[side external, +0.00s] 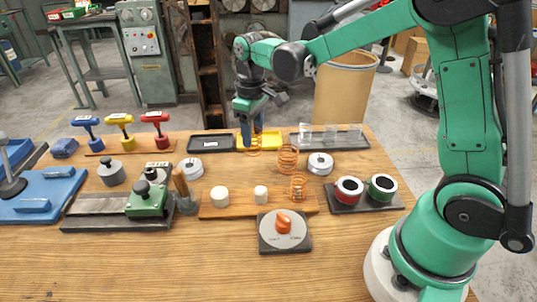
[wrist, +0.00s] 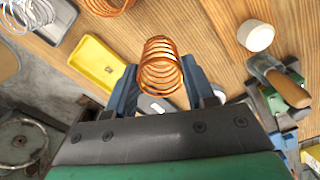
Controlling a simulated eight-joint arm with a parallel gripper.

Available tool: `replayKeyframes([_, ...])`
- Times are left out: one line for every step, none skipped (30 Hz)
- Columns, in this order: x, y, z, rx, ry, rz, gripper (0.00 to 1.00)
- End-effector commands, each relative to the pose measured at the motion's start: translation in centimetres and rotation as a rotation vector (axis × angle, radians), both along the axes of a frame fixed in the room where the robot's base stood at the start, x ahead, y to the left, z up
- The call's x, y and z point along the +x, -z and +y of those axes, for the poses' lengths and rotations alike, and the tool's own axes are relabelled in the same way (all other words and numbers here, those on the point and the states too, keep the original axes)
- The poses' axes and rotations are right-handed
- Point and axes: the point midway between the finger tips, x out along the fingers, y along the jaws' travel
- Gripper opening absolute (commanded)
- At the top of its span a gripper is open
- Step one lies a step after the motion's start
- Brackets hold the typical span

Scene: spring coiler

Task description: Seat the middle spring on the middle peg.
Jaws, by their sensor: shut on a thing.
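My gripper (side external: 250,137) has blue fingers and points down over the back of the table, by the yellow tray. It is shut on a copper coil spring (wrist: 160,65), which stands upright between the fingers in the wrist view. In the side view the held spring (side external: 254,150) shows partly below the fingertips. A wooden board (side external: 240,209) in front holds two pale cylindrical pegs, left (side external: 220,196) and middle (side external: 260,194). At its right end stands a copper spring (side external: 298,187). Another, larger-looking copper spring (side external: 288,158) stands behind the board.
A yellow tray (side external: 270,140) lies between two dark trays at the back; the right one (side external: 350,140) holds clear items. A white round part (side external: 320,163) stands right of the larger spring. A dial box (side external: 285,233) sits in front. A wooden-handled tool (side external: 181,187) stands left of the board.

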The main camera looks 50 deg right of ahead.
Motion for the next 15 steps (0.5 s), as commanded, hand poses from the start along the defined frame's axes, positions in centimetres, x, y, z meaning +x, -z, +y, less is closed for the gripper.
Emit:
replayKeyframes([-0.01,-0.29,0.0,0.0,0.0,0.0,0.19])
replayKeyframes([-0.01,-0.44,0.0,0.0,0.0,0.0,0.19])
replayKeyframes([-0.01,-0.63,0.0,0.0,0.0,0.0,0.19])
replayKeyframes([-0.02,-0.75,-0.01,0.0,0.0,0.0,0.19])
replayKeyframes([-0.03,-0.85,0.0,0.0,0.0,0.0,0.19])
replayKeyframes([-0.03,-0.95,0.0,0.0,0.0,0.0,0.19])
replayKeyframes([-0.04,-1.0,0.0,0.0,0.0,0.0,0.19])
replayKeyframes([-0.04,-1.04,0.0,0.0,0.0,0.0,0.19])
replayKeyframes([-0.03,-1.07,0.0,0.0,0.0,0.0,0.19])
replayKeyframes([-0.03,-1.07,0.0,0.0,0.0,0.0,0.19])
replayKeyframes([-0.03,-1.07,0.0,0.0,0.0,0.0,0.19])
replayKeyframes([-0.03,-1.07,0.0,0.0,0.0,0.0,0.19])
replayKeyframes([-0.03,-1.07,0.0,0.0,0.0,0.0,0.19])
replayKeyframes([-0.03,-1.06,0.0,0.0,0.0,0.0,0.19])
replayKeyframes([-0.03,-1.06,0.0,0.0,0.0,0.0,0.19])
